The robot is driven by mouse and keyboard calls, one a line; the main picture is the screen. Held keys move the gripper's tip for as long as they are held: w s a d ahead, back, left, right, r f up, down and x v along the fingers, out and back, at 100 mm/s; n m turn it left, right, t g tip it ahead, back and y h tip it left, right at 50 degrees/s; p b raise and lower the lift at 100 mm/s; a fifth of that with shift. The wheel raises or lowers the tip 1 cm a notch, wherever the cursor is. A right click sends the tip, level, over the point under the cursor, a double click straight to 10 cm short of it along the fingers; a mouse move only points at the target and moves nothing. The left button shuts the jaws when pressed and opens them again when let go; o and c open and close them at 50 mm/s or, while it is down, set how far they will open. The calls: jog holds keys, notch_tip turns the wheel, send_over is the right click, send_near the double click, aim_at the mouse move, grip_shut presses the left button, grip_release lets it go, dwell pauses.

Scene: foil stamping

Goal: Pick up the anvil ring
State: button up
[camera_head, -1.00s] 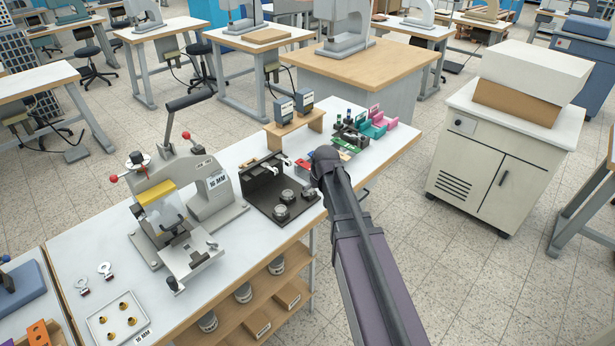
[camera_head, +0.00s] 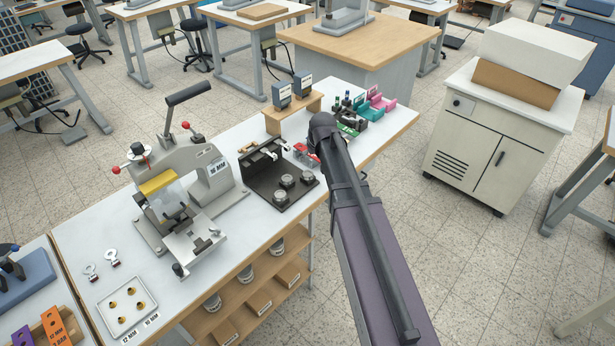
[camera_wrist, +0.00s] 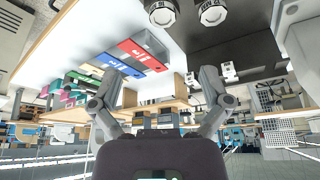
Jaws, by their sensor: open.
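Two small silver ring-shaped pieces with tags, a left one (camera_head: 90,271) and a right one (camera_head: 112,258), lie on the white bench at the left in the head view. I cannot tell whether either is the anvil ring. Round grey pieces (camera_head: 287,181) sit on a black stand; two labelled ones also show at the top of the wrist view, a left one (camera_wrist: 161,12) and a right one (camera_wrist: 213,11). My gripper (camera_wrist: 162,76) is open and empty in the wrist view, its fingers spread wide. In the head view my arm hides it.
A hand press (camera_head: 178,200) with a raised lever stands mid-bench. A white tray (camera_head: 146,291) of brass pieces lies front left, near an orange block (camera_head: 60,328). A wooden riser (camera_head: 292,112) and coloured bins (camera_head: 376,100) are farther back. A white cabinet (camera_head: 490,150) stands right.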

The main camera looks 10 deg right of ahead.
jog(key=b, duration=0.7)
send_over(308, 174)
jog(key=s, duration=0.3)
jog(key=shift+w+d+f, duration=0.1)
jog(key=shift+d+f, duration=0.05)
jog(key=shift+f, duration=1.65)
jog(key=shift+w+d+f, duration=0.1)
jog(key=shift+f, duration=1.65)
jog(key=shift+w+f, duration=0.1)
jog(key=shift+f, duration=0.25)
jog(key=shift+a+b+x, duration=0.2)
jog(key=shift+b+x, duration=2.4)
jog(key=shift+w+r, duration=0.1)
jog(key=shift+w, duration=0.05)
grip_shut()
jog(key=shift+r, duration=0.15)
